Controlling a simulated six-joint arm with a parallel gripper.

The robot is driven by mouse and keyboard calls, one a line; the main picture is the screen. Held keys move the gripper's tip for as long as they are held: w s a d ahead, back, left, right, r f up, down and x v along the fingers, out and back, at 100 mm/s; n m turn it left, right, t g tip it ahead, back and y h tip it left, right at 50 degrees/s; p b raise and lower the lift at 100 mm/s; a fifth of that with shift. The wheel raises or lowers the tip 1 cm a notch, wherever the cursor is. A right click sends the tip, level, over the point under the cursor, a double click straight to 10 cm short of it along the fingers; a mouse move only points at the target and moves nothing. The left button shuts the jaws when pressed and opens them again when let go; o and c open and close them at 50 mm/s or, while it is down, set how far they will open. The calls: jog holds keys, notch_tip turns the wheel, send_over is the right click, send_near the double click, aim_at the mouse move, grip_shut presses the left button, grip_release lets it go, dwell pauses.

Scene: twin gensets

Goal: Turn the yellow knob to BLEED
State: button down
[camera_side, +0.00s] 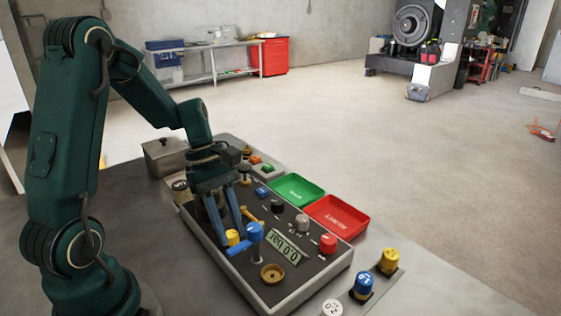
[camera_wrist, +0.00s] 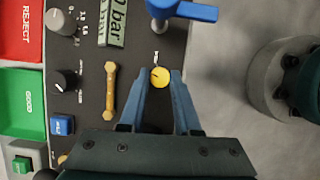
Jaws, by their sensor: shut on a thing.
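The yellow knob (camera_wrist: 160,77) sits on the dark panel, with a dark pointer line on its top. A small white label (camera_wrist: 156,57) stands beside it, too small to read. My gripper (camera_wrist: 160,80) has one blue finger on each side of the knob and is shut on it. In the side view my gripper (camera_side: 231,241) points down at the panel, and the yellow knob (camera_side: 232,237) shows between its fingers. I cannot read which mark the pointer meets.
A blue-handled valve (camera_wrist: 188,12) stands close to the knob. A brass bar handle (camera_wrist: 109,92), a black knob (camera_wrist: 66,79) and a grey knob (camera_wrist: 62,21) are on the panel. The display (camera_side: 284,247) reads 0.0 bar. Green (camera_side: 294,177) and red (camera_side: 352,205) trays lie beyond the panel.

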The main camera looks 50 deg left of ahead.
jog(key=m+g, duration=0.1)
jog(key=m, duration=0.3)
jog(key=shift+w+d+m+g, duration=0.1)
jog(key=shift+w+m+g, duration=0.05)
jog(key=shift+m+g, duration=0.2)
jog(key=m+g, duration=0.1)
jog(key=m, duration=0.1)
jog(key=m+y, duration=0.1)
jog(key=m, duration=0.1)
jog(key=shift+d+m+g, duration=0.1)
jog(key=shift+m+g, duration=0.15)
jog(key=shift+g, duration=0.1)
jog(key=c, duration=0.6)
grip_release()
jog(key=shift+w+r, duration=0.1)
jog(key=shift+v, duration=2.5)
